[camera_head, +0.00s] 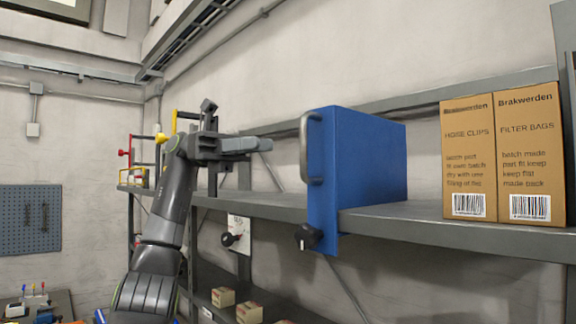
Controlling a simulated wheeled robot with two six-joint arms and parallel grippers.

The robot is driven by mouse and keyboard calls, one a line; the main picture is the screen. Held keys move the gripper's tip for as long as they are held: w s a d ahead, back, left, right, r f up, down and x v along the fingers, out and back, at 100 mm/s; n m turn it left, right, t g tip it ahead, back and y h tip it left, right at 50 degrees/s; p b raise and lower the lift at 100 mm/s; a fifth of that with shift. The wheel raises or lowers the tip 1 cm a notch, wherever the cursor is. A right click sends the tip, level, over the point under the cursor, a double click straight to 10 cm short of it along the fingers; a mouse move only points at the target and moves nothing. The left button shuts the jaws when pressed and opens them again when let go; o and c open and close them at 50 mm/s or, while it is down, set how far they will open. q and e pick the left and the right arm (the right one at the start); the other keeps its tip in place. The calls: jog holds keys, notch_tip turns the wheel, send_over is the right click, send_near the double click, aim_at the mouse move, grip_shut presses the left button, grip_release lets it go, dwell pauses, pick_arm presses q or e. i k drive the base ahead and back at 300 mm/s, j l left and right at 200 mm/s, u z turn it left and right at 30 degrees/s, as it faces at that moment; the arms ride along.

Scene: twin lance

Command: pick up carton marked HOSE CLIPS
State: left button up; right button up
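The carton marked HOSE CLIPS (467,150) is a brown upright box with black print and a barcode. It stands on the grey shelf at the right, its front facing me. Directly to its right stands a similar carton marked FILTER BAGS (527,150), with almost no gap between them. My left gripper (262,144) is raised in the middle left of the view, its fingers pointing right. It is well to the left of the cartons, with a blue case between. The fingers show edge-on, so their opening cannot be judged. My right gripper is out of view.
Small boxes (223,297) sit on a lower shelf. A pegboard (30,220) hangs at left.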

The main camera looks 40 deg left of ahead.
aim_at(468, 136)
jog(key=k, duration=1.5)
